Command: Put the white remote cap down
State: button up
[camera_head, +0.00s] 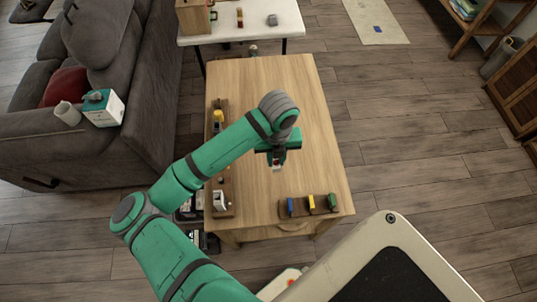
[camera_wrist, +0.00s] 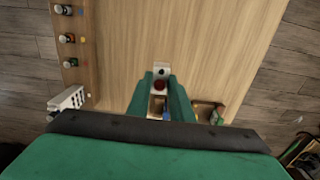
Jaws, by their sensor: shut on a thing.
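My gripper (camera_head: 277,160) is above the middle of the wooden table (camera_head: 300,95). It is shut on a small white object, the white remote cap (camera_wrist: 161,70), which has a dark spot and a red round part in the wrist view. The cap also shows as a small pale shape below the gripper in the head view (camera_head: 277,168). The fingers hide part of it. I cannot tell how far it hangs above the tabletop.
A wooden rack (camera_head: 320,215) with blue, yellow and green pieces lies at the table's front edge. A long rack (camera_head: 222,150) with several small items runs along the left edge. The table's right and far parts are clear. A grey sofa (camera_head: 120,110) stands left.

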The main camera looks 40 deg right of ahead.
jog(key=w+f, duration=0.1)
jog(key=f, duration=0.1)
jog(key=w+f, duration=0.2)
jog(key=w+d+f, duration=0.1)
jog(key=w+f, duration=0.1)
jog(key=shift+w+f, duration=0.15)
jog(key=shift+f, duration=1.45)
jog(key=shift+f, duration=0.1)
jog(key=o, duration=0.9)
